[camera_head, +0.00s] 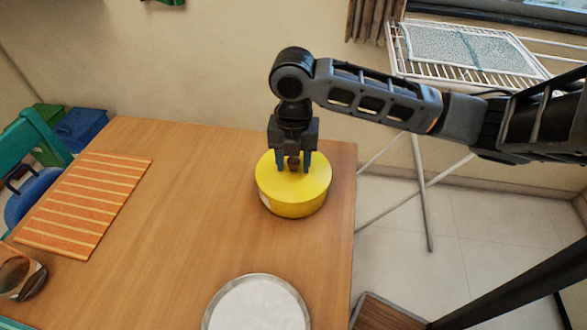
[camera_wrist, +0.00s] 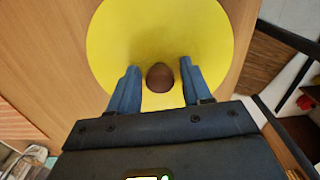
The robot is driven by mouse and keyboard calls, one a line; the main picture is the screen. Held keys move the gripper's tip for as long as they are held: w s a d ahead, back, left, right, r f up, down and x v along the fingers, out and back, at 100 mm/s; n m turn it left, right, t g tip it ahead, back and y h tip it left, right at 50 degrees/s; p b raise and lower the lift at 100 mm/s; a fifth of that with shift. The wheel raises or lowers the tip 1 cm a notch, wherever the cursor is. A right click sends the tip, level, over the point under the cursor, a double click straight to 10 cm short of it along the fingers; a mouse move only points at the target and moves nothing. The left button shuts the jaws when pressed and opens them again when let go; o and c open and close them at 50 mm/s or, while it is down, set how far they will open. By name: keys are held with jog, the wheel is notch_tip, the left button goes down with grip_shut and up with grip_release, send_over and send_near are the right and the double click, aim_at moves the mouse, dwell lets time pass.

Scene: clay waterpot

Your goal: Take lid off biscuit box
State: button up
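The biscuit box (camera_head: 295,204) is a round yellow tin on the table near its right edge. Its flat yellow lid (camera_head: 268,172) is on top, with a small brown knob (camera_head: 293,163) at the centre. The lid (camera_wrist: 160,30) and the knob (camera_wrist: 160,77) also show in the wrist view. My gripper (camera_head: 293,168) points down over the lid. Its two blue fingers (camera_wrist: 159,88) stand open on either side of the knob, with a gap on each side. Whether the fingertips touch the lid cannot be told.
The wooden table (camera_head: 180,200) is clear left of the box. A white round plate (camera_head: 256,305) lies at the front. An orange striped mat (camera_head: 85,200) and a glass (camera_head: 20,278) are at the left. A drying rack (camera_head: 465,55) stands behind right.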

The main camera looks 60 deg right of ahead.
aim_at(293, 160)
grip_shut()
jog(key=shift+r, duration=0.15)
jog(key=shift+r, duration=0.65)
notch_tip(293, 160, up, 2)
jog(key=shift+r, duration=0.1)
jog(key=s+d+r+b, duration=0.2)
jog(key=s+r, duration=0.5)
jog(key=s, duration=0.4)
jog(key=shift+s+d+r, duration=0.15)
jog(key=shift+s, duration=0.05)
